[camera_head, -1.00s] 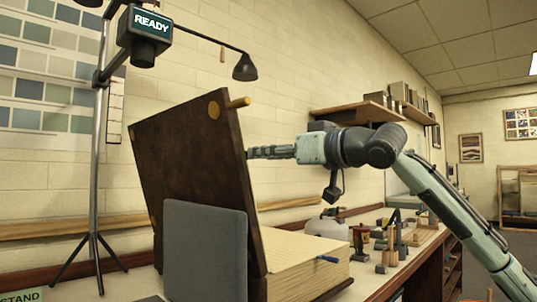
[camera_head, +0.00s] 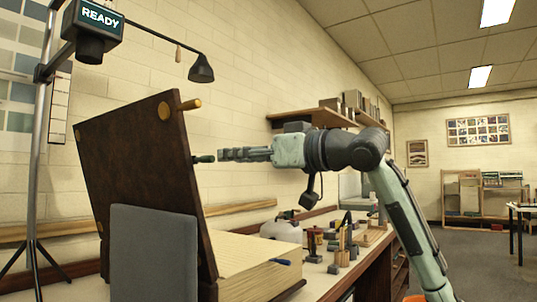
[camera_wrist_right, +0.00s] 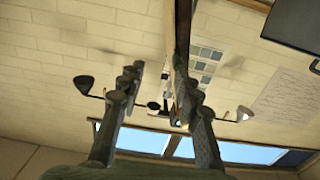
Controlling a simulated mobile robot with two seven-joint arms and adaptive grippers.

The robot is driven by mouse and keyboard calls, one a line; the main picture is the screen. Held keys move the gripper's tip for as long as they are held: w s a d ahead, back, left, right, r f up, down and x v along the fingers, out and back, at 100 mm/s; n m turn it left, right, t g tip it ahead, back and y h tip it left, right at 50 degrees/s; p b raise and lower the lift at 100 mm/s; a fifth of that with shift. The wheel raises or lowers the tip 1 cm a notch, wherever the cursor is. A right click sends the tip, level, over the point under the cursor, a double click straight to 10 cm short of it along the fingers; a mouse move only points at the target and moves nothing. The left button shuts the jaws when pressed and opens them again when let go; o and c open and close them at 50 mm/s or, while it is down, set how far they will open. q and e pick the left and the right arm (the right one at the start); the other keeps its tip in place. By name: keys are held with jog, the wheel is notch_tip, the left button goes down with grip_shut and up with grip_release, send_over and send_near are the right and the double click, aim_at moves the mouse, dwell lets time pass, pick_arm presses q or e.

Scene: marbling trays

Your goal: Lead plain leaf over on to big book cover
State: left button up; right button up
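The big book lies on the bench with its dark brown cover (camera_head: 140,165) raised and tilted back to the left. Its cream page block (camera_head: 245,262) lies flat at right, with a small blue piece at its edge; I cannot pick out the plain leaf as a single sheet. My left gripper is out of view.
A grey upright panel (camera_head: 153,255) stands in front of the cover. A lamp stand with a READY box (camera_head: 98,22) is at left. Small tools and blocks (camera_head: 335,245) crowd the bench to the right. A wall shelf (camera_head: 310,115) is behind my right arm.

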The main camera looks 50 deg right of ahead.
jog(key=s, duration=0.6)
jog(key=shift+s+d, duration=0.25)
jog(key=shift+s, duration=0.05)
dwell(0.4)
